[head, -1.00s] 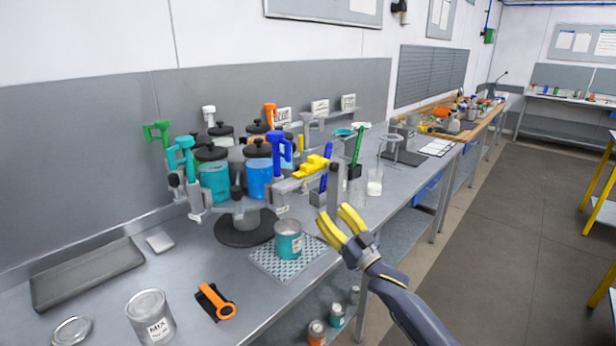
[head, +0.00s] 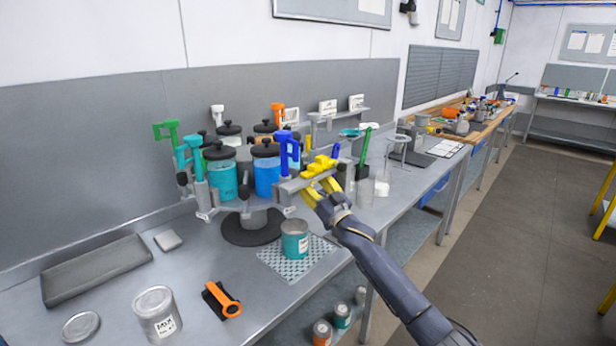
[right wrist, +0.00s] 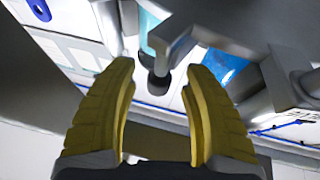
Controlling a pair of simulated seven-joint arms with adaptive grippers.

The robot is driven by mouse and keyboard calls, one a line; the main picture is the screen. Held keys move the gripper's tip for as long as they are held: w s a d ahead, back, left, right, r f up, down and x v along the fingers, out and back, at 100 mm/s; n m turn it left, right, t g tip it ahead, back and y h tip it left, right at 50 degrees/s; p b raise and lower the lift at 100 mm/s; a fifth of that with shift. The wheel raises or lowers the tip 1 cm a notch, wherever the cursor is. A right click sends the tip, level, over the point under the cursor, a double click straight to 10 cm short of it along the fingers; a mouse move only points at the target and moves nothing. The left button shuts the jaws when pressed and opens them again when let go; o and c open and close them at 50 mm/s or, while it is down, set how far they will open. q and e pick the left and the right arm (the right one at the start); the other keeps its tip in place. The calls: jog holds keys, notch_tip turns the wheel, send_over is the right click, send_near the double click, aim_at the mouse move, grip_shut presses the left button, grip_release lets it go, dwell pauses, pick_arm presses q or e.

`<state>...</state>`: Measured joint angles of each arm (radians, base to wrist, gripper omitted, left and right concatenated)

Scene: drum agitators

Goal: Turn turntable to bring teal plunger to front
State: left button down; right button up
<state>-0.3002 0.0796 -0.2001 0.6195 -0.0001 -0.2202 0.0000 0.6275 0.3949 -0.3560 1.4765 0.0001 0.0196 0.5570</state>
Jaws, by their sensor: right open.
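The turntable (head: 245,228) has a dark round base and grey arms carrying jars and coloured plungers. The teal plunger (head: 193,146) stands upright on its left side, beside the teal jar (head: 221,180). The blue plunger (head: 285,152) stands at the front right beside the blue jar (head: 267,177). My right gripper (head: 317,188) is open at the turntable's right side, just below a yellow handle (head: 319,166). In the right wrist view, a dark rounded post end (right wrist: 158,82) shows beyond and between the open fingers (right wrist: 158,68); I cannot tell if they touch anything. My left gripper is out of view.
A teal can (head: 294,240) stands on a perforated mat (head: 283,263) in front of the turntable. An orange-handled tool (head: 222,299), a grey can (head: 156,312) and a lid (head: 81,326) lie nearer. A green-handled brush (head: 363,150) stands to the right.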

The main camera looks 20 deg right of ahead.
jog(key=shift+x, duration=0.95)
grip_shut()
